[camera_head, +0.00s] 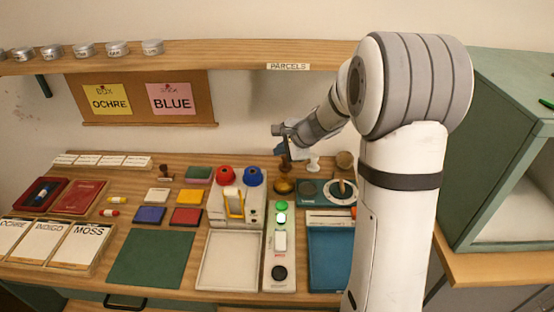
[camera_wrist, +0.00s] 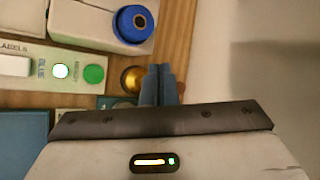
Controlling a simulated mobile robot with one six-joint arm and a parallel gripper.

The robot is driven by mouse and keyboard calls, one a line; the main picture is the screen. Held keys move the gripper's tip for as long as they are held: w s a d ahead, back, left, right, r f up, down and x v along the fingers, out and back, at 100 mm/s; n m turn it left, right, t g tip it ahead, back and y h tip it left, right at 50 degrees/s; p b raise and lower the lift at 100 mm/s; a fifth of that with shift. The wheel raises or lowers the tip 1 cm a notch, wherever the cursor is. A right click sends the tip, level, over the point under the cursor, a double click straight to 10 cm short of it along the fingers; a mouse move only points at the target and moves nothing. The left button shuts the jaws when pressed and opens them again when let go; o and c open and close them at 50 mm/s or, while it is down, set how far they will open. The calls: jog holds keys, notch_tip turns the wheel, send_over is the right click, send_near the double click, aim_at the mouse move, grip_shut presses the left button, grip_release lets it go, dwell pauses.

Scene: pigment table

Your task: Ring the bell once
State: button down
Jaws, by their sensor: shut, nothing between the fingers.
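The bell, a small brass dome (camera_head: 284,186), stands on the table behind the label device. It also shows in the wrist view as a brass dome (camera_wrist: 131,79), partly covered by the fingers. My gripper (camera_head: 280,150) is shut and empty, above and a little behind the bell in the head view. In the wrist view its blue-grey fingertips (camera_wrist: 160,69) are together, just right of the bell. A gap between fingers and bell shows in the head view; its exact height is hard to tell.
The label device (camera_head: 280,240) with green and white buttons stands in front of the bell. Blue (camera_head: 252,177) and red (camera_head: 225,175) rolls stand to its left. A round dish (camera_head: 341,191) is to its right. A shelf (camera_head: 220,55) runs above.

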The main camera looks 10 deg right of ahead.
jog(key=w+d+f+m+t, duration=0.1)
jog(key=w+d+f+m, duration=0.2)
jog(key=w, duration=0.4)
jog(key=shift+w+d+f+m+h+p, duration=0.15)
jog(key=shift+d+f+m+h+p, duration=0.2)
jog(key=shift+f+m, duration=0.6)
jog(key=shift+r, duration=0.1)
jog(key=b, duration=0.6)
send_over(286, 176)
notch_tip(286, 176, down, 8)
jog(key=shift+r, duration=0.25)
jog(key=shift+f+b, duration=0.55)
jog(key=shift+f, duration=0.05)
jog(key=shift+f+b, duration=0.45)
jog(key=shift+b, duration=0.2)
